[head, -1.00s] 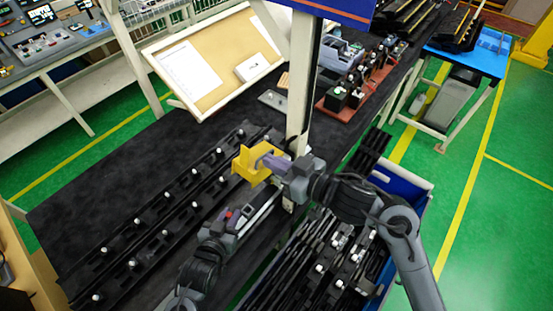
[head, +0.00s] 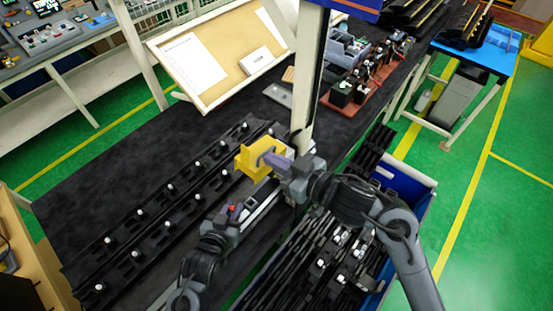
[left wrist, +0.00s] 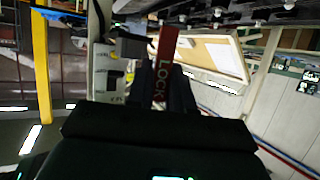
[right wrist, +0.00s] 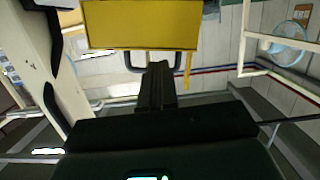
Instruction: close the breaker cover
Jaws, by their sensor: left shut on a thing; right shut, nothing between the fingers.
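The yellow breaker cover (head: 258,157) is by the foot of the pale post in the head view. It also fills the top of the right wrist view (right wrist: 140,25). My right gripper (head: 268,158) is shut and empty, its fingertips at the cover; the wrist view shows them at its lower edge, contact unclear. My left gripper (head: 238,210) is lower and to the left, shut on a red lock tag (left wrist: 163,62) lettered "LOCK". A white breaker box (left wrist: 107,72) stands left of the tag in the left wrist view. Whether the cover is fully closed cannot be seen.
Black trim rails (head: 170,190) with white clips lie on the dark table left of my arms. A blue bin (head: 418,188) of black parts stands to the right. The pale post (head: 308,80) rises beside the cover. A tilted board (head: 215,62) stands behind.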

